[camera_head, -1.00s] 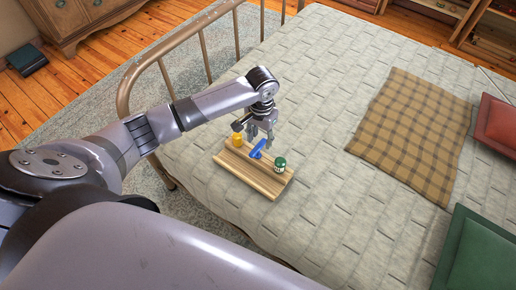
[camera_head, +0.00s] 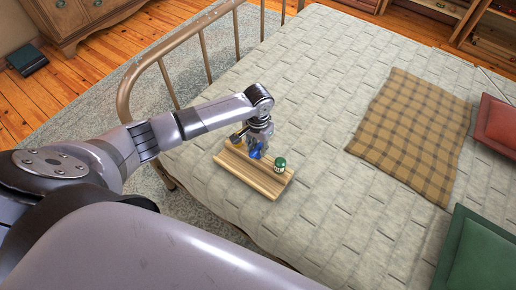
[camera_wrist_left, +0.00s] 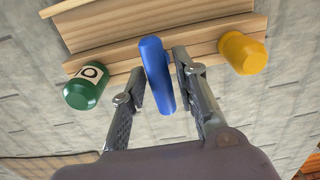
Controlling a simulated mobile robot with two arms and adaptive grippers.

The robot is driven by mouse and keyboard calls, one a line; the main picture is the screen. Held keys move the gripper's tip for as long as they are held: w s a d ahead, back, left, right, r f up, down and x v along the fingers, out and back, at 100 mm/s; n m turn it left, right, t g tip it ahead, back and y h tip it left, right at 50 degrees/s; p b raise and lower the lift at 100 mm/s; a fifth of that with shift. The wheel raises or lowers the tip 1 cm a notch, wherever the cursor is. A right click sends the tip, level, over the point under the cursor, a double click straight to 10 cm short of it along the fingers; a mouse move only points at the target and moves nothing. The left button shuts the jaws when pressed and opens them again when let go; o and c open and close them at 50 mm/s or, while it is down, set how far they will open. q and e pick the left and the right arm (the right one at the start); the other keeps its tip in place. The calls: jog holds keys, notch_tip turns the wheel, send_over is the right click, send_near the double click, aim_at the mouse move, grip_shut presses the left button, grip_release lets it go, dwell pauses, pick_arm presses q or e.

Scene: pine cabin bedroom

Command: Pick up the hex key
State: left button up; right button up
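The hex key shows as a blue bar (camera_wrist_left: 157,75) standing in a wooden rack (camera_head: 250,177) on the bed. In the head view only a small blue part (camera_head: 256,154) shows below the gripper. My left gripper (camera_head: 260,146) is down at the rack. In the left wrist view its two fingers (camera_wrist_left: 161,76) lie on either side of the blue bar. A gap shows at the left finger; the right finger is very close to the bar, and I cannot tell if it touches. The fingers look open. My right gripper is not in view.
A metal bed frame (camera_head: 127,92) rises at the left. The quilt (camera_head: 340,170) around the rack is clear.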

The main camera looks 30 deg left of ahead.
pick_arm(q)
grip_shut()
jog(key=shift+r, duration=0.1)
